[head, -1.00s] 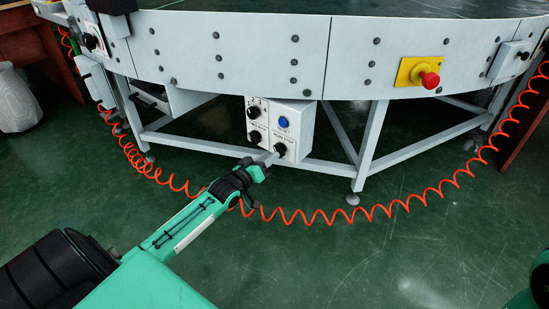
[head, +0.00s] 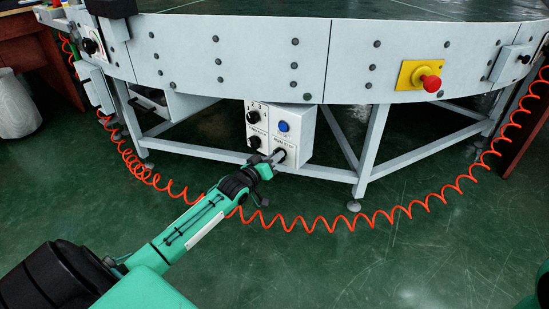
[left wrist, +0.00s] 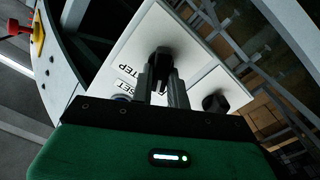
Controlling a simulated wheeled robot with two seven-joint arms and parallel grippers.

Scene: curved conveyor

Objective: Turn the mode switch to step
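The mode switch (head: 279,155) is a black knob at the lower right of a white control box, above it a label reading RUN STEP. In the left wrist view the knob (left wrist: 161,60) stands upright in front of my fingers. My left gripper (head: 274,159) is at the knob. In the left wrist view its fingers (left wrist: 164,86) are a little apart, one on each side of the knob's near part; whether they touch it I cannot tell. The knob's lower part is partly hidden by the fingers. My right gripper is out of view.
The control box (head: 304,137) also bears a blue button (head: 283,126) and two black knobs on its left. It hangs under the curved conveyor (head: 230,60). A red emergency stop (head: 431,83) is to the right. An orange coiled cable (head: 400,208) runs below.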

